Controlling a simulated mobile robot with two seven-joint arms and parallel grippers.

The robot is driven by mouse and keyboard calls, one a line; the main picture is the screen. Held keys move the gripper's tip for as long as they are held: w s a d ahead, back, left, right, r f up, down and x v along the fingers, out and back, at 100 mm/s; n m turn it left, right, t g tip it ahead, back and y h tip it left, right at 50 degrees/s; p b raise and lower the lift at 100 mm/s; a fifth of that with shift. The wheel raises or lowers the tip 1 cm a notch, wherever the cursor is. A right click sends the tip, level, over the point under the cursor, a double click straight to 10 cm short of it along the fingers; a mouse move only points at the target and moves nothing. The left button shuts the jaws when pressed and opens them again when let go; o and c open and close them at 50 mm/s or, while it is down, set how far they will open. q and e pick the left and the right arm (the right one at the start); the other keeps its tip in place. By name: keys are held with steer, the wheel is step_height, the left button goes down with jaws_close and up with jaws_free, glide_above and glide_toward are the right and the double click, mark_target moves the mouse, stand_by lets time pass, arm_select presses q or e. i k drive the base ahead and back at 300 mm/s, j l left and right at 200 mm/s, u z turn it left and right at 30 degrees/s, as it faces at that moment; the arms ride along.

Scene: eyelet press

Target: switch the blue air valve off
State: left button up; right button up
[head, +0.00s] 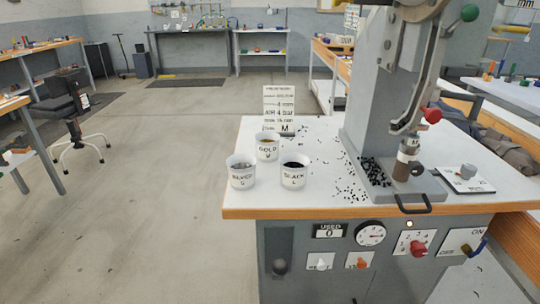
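The blue air valve (479,247) is at the right end of the press cabinet's front panel, below the table's front edge. Its small blue handle slants up to the right beside a white plate (460,240). The plate reads ON at its upper right and, in smaller letters, what looks like OFF at its lower left. The handle is too small to tell its exact setting. Neither of my grippers shows in the head view.
The panel also holds a red knob (417,248), a round gauge (370,234) and a USED counter (329,231). On the white tabletop (330,204) stand the grey press (375,100) and cups marked GOLD (267,150), SILVER (241,176) and BLACK (294,177).

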mark_target(471, 254)
steer(key=z, duration=1.6)
